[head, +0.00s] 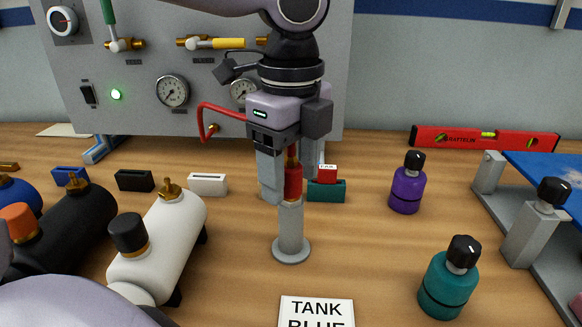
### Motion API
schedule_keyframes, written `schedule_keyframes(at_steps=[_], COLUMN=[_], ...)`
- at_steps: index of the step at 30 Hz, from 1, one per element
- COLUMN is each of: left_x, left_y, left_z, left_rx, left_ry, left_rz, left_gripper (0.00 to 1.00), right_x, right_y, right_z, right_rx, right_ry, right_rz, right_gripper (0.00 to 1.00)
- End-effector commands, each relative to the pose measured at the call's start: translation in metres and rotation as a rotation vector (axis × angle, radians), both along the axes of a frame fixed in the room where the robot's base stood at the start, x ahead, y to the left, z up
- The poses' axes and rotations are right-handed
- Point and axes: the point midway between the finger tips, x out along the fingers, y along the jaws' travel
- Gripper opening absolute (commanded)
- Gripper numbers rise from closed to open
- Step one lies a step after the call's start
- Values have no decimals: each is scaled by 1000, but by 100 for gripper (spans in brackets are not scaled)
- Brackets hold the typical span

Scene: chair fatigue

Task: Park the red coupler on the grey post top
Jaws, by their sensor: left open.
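The red coupler (293,181) stands upright on top of the grey post (291,225), with a brass end showing above it. The post rises from a round grey base on the wooden bench. My left gripper (292,180) points down around the coupler, its fingers apart on either side; the near finger hides part of the view. I cannot tell whether a finger touches the coupler. A red hose (217,106) shows behind the gripper at the panel. My right gripper is not seen.
White tank (160,245) and black tank (80,230) lie left of the post. Purple bottle (407,183) and teal bottle (449,280) stand right. A "TANK BLUE" card (316,308) lies in front. A gauge panel (150,60) and red level (484,139) are behind.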

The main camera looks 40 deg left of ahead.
Motion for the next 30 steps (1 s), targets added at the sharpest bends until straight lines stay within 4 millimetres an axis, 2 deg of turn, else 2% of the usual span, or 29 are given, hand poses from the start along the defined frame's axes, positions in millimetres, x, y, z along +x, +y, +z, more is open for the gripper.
schedule_keyframes(at_steps=[3,9,15,30], left_x=[0,1,0,0], left_y=[0,0,0,0], left_z=[0,44,67,72], left_rx=[0,-2,0,0], left_ry=[0,-5,-1,-1], left_rz=[0,1,1,0], left_gripper=[63,63,63,63], right_x=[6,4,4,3], right_y=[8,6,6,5], right_z=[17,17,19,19], right_rx=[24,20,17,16], right_ry=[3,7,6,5], right_rz=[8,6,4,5], right_gripper=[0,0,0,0])
